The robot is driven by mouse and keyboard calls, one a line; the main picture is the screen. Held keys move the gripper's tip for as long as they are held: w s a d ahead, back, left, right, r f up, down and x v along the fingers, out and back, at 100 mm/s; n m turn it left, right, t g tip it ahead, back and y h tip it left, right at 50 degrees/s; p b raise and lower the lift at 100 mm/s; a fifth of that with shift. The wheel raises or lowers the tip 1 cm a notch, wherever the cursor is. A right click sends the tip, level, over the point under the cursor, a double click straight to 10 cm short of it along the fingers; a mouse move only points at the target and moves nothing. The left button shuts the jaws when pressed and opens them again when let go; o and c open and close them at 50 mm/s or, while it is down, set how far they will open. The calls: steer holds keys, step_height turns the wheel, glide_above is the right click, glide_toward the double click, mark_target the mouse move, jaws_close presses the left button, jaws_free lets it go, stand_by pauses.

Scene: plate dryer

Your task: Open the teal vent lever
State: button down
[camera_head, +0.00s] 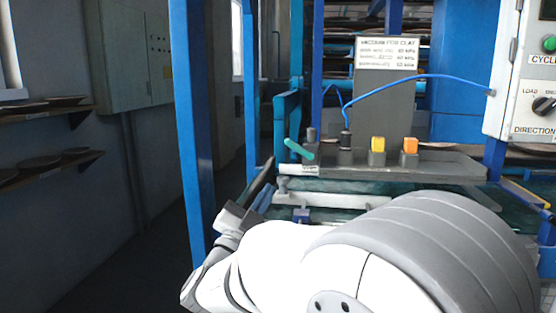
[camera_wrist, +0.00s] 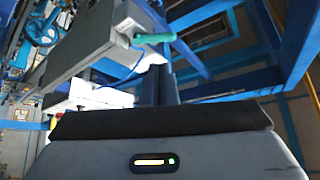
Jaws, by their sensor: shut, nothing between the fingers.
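The teal vent lever (camera_head: 299,149) sticks out at the left end of the grey shelf, slanting up to the left in the head view. In the wrist view the lever (camera_wrist: 155,38) lies sideways just beyond my fingertips. My gripper (camera_head: 270,163) is just left of and slightly below the lever in the head view. Its dark fingers (camera_wrist: 158,72) are together and empty. I cannot tell whether the fingertips touch the lever.
A blue post (camera_head: 187,120) stands left of my gripper. A control box (camera_head: 528,75) hangs at the right.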

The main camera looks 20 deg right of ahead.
mark_target(299, 149)
steer(key=b+x, duration=0.1)
steer(key=x, duration=1)
steer(key=shift+d+r, duration=0.15)
steer(key=shift+r, duration=0.05)
steer(key=shift+w, duration=0.1)
